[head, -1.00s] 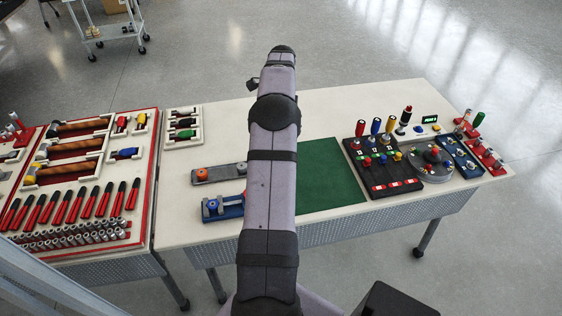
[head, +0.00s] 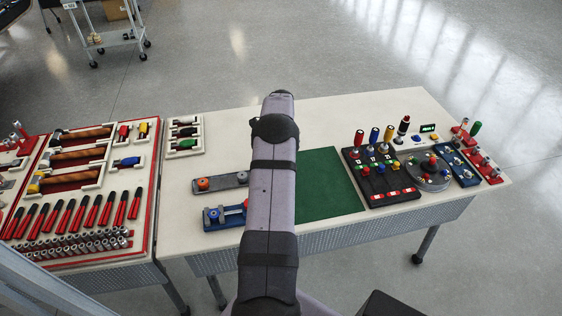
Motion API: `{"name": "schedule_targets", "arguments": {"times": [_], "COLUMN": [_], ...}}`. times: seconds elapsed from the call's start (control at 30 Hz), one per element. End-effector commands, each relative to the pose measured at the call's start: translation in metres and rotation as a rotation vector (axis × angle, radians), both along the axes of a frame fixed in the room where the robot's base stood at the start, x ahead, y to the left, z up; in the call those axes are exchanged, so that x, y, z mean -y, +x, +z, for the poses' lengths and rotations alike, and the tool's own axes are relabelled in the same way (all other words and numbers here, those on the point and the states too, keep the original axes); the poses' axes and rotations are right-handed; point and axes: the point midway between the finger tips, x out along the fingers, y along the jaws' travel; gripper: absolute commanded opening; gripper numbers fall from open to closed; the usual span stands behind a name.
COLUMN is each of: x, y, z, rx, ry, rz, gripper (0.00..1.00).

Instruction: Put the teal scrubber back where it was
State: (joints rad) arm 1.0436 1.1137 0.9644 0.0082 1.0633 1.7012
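I cannot make out a teal scrubber in the head view. My arm runs up the middle of the picture over the white table (head: 330,112), and its far end hides my gripper. Whether the gripper holds anything does not show. A small white tray (head: 171,151) at the table's left end holds several small dark-handled pieces, one of them green. A green mat (head: 328,185) lies right of my arm, its left part hidden behind it.
A grey fixture with an orange knob (head: 218,181) and a blue fixture (head: 222,217) stand left of my arm. A black tool board (head: 380,178), round turntable (head: 427,176) and red rack (head: 485,160) fill the right. A tool panel (head: 148,200) adjoins the left. The table's back middle is clear.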

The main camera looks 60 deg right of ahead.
Motion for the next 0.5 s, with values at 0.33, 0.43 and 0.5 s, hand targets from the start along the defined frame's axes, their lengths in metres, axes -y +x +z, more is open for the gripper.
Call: {"name": "schedule_targets", "arguments": {"times": [0.33, 0.43, 0.5], "x": [0.0004, 0.0004, 0.0003], "y": [0.0002, 0.0002, 0.0001], "z": [-0.0031, -0.0046, -0.0043], "rx": [0.0, 0.0, 0.0], "ry": [-0.001, -0.001, -0.001], "rz": [0.0, 0.0, 0.0], "gripper": [0.0, 0.2, 0.33]}}
